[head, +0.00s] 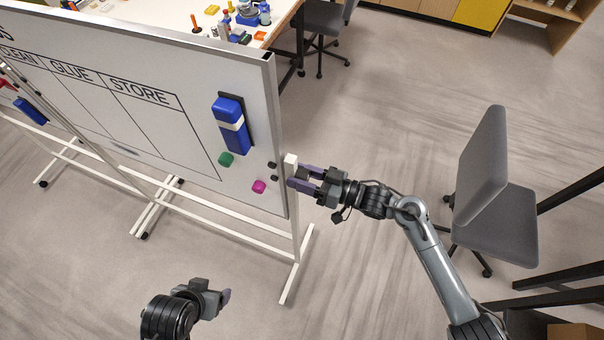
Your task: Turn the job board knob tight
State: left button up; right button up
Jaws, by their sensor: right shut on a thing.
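The job board (150,90) is a white board on a white wheeled stand, lettered CLEAN, GLUE and STORE. A small white knob block (290,160) shows at its right edge, beside the stand's post. My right gripper (297,176) is at this edge, its purple-tipped fingers closed around the knob, which they partly hide. My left gripper (226,296) is low in the view, in front of the board and away from it. Its fingers are seen from one side, so its opening does not show.
A blue eraser (232,125), a green magnet (225,159) and a pink magnet (259,187) are on the board. A grey chair (500,215) stands at the right. A cluttered worktable (195,20) is behind the board. The floor between board and chair is clear.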

jog(key=o, duration=1)
jog(key=shift+o, duration=0.3)
jog(key=shift+s+d+f, duration=0.1)
jog(key=shift+s+d, duration=0.15)
jog(key=shift+d, duration=0.3)
jog(key=b+v, duration=0.3)
jog(key=v, duration=0.6)
jog(key=shift+d, duration=0.3)
jog(key=shift+s, duration=0.1)
